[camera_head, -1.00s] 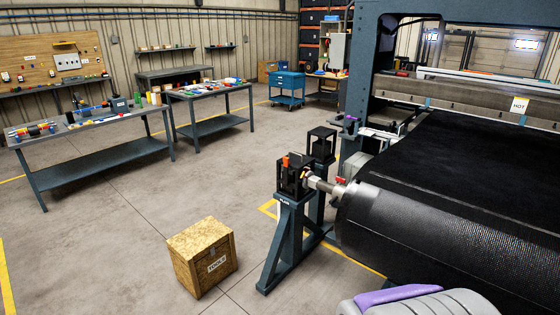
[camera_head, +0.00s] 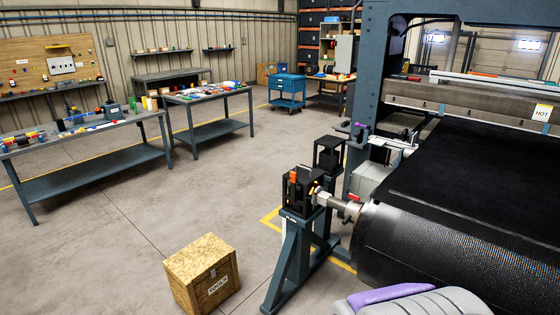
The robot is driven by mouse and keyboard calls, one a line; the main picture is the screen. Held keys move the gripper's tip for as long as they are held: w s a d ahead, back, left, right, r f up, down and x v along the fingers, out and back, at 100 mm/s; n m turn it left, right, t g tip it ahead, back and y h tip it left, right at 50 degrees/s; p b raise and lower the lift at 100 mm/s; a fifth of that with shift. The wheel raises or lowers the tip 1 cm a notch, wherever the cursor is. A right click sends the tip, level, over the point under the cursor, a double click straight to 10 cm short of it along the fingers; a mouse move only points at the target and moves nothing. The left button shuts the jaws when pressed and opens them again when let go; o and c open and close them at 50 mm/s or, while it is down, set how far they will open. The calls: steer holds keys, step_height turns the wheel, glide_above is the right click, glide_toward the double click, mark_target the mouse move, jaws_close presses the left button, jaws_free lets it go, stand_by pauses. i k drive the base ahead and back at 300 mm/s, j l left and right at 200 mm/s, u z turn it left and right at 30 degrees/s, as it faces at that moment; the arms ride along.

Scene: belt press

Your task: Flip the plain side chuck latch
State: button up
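The plain side chuck (camera_head: 302,189) is a black block on top of a dark blue-grey stand (camera_head: 291,262), right of centre in the head view. A small orange latch (camera_head: 294,175) shows on its near face, too small to tell its exact position. A metal shaft (camera_head: 337,203) runs from the chuck to the large black roll (camera_head: 455,255) at the right. A second black chuck block (camera_head: 327,153) stands just behind. A grey and purple rounded part, likely mine, shows at the bottom right. My gripper is not in view.
A wooden tool crate (camera_head: 203,272) stands on the floor left of the stand. Two workbenches (camera_head: 95,162) with tools and a blue cart (camera_head: 287,88) are farther back. The press frame (camera_head: 376,60) rises at the right. Open concrete floor lies between benches and stand.

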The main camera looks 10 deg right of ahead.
mark_target(293, 174)
steer(key=i+j+u, duration=0.15)
steer(key=i, duration=0.6)
steer(key=i+j+u, duration=0.2)
steer(key=i, duration=0.6)
steer(key=i+l+u, duration=0.2)
steer(key=i+l, duration=0.6)
steer(key=l, duration=0.15)
steer(key=i+l, duration=0.1)
steer(key=l, duration=0.4)
